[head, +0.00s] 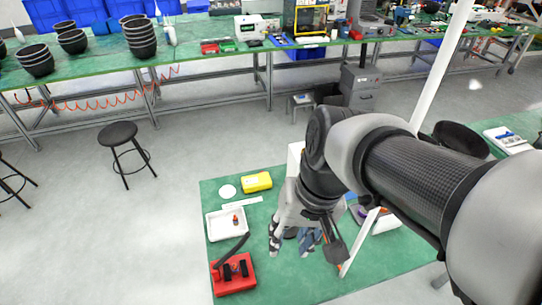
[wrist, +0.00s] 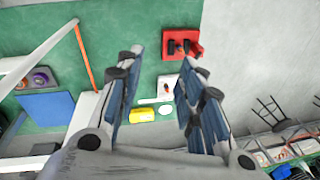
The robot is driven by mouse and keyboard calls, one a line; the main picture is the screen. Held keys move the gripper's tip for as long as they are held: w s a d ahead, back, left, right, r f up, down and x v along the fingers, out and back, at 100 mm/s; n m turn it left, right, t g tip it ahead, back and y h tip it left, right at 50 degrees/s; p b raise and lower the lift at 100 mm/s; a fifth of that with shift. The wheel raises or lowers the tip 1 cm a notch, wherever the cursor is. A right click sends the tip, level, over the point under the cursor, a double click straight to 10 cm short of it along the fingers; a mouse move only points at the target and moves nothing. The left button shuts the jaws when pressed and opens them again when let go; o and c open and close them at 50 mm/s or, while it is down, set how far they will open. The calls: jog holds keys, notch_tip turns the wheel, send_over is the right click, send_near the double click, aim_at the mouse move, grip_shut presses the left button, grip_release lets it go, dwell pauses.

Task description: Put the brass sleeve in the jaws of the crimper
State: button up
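The crimper appears to be the red block with black parts and a long dark handle (head: 233,274), at the near left of the green mat. It also shows at the top of the wrist view (wrist: 181,46). A white tray (head: 213,228) lies just behind it, with a small orange and dark item (head: 235,220) inside. I cannot make out a brass sleeve; that item is too small to identify. My gripper (head: 291,246) hangs over the mat, right of the tray and crimper. In the wrist view its fingers (wrist: 163,62) are wide apart with nothing between them.
A yellow box (head: 257,181), a white disc (head: 227,191) and a flat white strip (head: 242,203) lie behind the tray. A white post (head: 440,70) rises beside my arm. A black stool (head: 118,134) stands on open floor at left. My arm hides much of the mat's right side.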

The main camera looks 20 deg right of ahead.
jog(key=shift+s+d+r+n+t+h, duration=0.2)
jog(key=shift+s+r+n+t+h, duration=0.1)
jog(key=shift+s+r+n+t, duration=0.25)
jog(key=shift+s+d+r+n+t+h, duration=0.2)
jog(key=shift+s+r+n+t+h, duration=0.2)
jog(key=shift+r+t, duration=0.25)
jog(key=shift+s+d+r+n+t+h, duration=0.2)
jog(key=shift+s+r+n+t, duration=0.2)
jog(key=shift+r+n+t, duration=0.25)
